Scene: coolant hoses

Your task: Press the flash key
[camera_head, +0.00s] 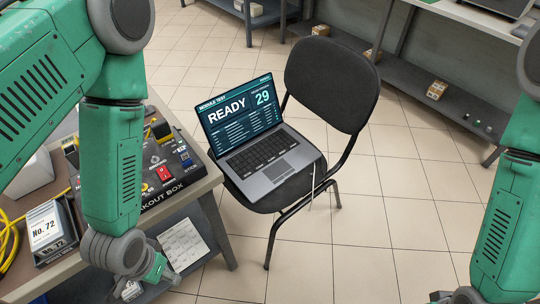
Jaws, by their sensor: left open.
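An open laptop (272,175) sits on the seat of a black chair. Its screen (240,108) reads READY with a large 29. The keyboard (262,152) faces up, but its key labels are too small to read, so I cannot tell which one is the flash key. My left gripper (155,272) is open and hangs low by the table's front edge, left of and apart from the laptop. My right arm comes in at the right edge, with its wrist at the bottom and its gripper out of the picture.
The black chair (330,85) has its backrest behind the laptop. At left, the table holds a breakout box (150,195) with a red switch (163,173), a No. 72 box (45,228) and yellow cable. Shelves line the back. The tiled floor (380,225) right of the chair is clear.

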